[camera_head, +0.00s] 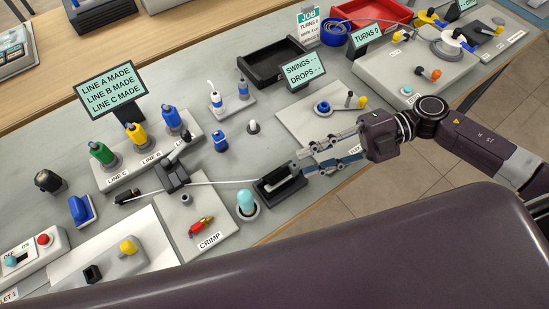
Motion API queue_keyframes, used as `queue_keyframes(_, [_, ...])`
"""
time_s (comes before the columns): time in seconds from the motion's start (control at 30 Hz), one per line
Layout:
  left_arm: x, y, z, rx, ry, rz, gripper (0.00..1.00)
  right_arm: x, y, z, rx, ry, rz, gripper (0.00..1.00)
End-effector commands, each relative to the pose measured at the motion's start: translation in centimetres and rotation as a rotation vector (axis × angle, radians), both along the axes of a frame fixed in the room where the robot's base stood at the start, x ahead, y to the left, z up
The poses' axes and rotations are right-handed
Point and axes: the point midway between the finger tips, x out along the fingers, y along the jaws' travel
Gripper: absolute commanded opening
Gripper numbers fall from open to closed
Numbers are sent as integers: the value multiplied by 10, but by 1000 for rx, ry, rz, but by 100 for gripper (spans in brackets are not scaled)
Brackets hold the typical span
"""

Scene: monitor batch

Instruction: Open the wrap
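A dark tray-like block (268,196) with raised sides and a pale slot lies near the bench's front edge; it may be the wrap, but no label shows this. A white cable (225,183) runs to it from a dark grey clamp-like block (172,177) on the left. My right gripper (303,162) reaches in from the right, its two fingers apart and their tips at the dark block's right end. Whether they grip it or only stand beside it is unclear. My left gripper is out of view.
A turquoise-topped peg (246,202) stands close by the dark block, left of it. A red tool (202,225) lies on the CRIMP plate (228,222). A stand with green, yellow and blue bottles (136,135) is behind. A black tray (272,68) stands farther back.

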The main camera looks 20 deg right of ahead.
Motion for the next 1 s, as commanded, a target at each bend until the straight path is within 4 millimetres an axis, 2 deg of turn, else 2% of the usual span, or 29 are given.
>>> queue_keyframes(0.17, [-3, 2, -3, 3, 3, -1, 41, -5, 12, -6, -6, -1, 16, 23])
queue_keyframes(0.4, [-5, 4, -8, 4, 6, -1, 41, -5, 51, -14, -4, -3, 15, 23])
queue_keyframes(0.6, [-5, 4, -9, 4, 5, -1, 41, -6, 71, -19, -5, -1, 14, 23])
queue_keyframes(0.93, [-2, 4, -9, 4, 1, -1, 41, -6, 75, -20, -8, 0, 12, 23])
queue_keyframes(1.0, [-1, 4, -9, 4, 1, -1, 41, -6, 75, -20, -8, 0, 12, 15])
